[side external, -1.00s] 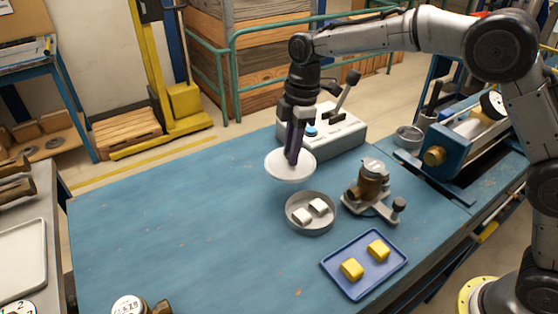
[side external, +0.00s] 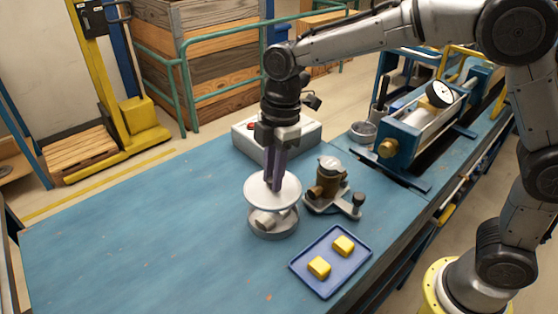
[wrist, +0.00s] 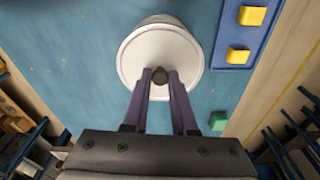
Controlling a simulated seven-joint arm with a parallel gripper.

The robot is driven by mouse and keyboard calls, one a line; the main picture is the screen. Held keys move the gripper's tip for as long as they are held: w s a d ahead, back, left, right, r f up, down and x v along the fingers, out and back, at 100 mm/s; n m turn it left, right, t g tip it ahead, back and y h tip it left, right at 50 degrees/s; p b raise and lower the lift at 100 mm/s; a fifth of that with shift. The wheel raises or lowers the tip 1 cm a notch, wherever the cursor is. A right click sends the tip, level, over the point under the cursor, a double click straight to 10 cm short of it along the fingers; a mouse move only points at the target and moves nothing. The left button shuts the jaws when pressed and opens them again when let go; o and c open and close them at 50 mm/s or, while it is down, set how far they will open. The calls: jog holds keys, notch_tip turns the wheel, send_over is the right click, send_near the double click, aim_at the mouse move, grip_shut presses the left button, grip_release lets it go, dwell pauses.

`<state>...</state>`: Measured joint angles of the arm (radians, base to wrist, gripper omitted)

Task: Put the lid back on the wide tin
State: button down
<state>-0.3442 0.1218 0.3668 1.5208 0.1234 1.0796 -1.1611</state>
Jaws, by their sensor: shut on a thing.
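The round pale lid (side external: 262,192) is held by my gripper (side external: 274,186), whose fingers are shut on the lid's dark knob (wrist: 160,77). The lid hangs above the wide metal tin (side external: 274,236), with a visible gap between them. In the side view the lid covers the tin's far part, and a white block (side external: 264,222) shows inside below the lid's near edge. In the wrist view the lid (wrist: 160,50) hides almost all of the tin, with only a thin rim peeking out beyond its top edge.
A blue tray (side external: 330,278) with two yellow blocks lies to the right, nearer the camera. A brass-and-grey meter fixture (side external: 330,185) stands close to the tin's right. A grey control box (side external: 302,134) is behind. The blue table at left is clear.

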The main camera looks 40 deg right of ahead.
aim_at(273, 196)
jog(key=shift+f, duration=3)
jog(key=shift+f, duration=0.15)
jog(key=shift+c, duration=0.8)
grip_release()
jog(key=shift+r, duration=3.5)
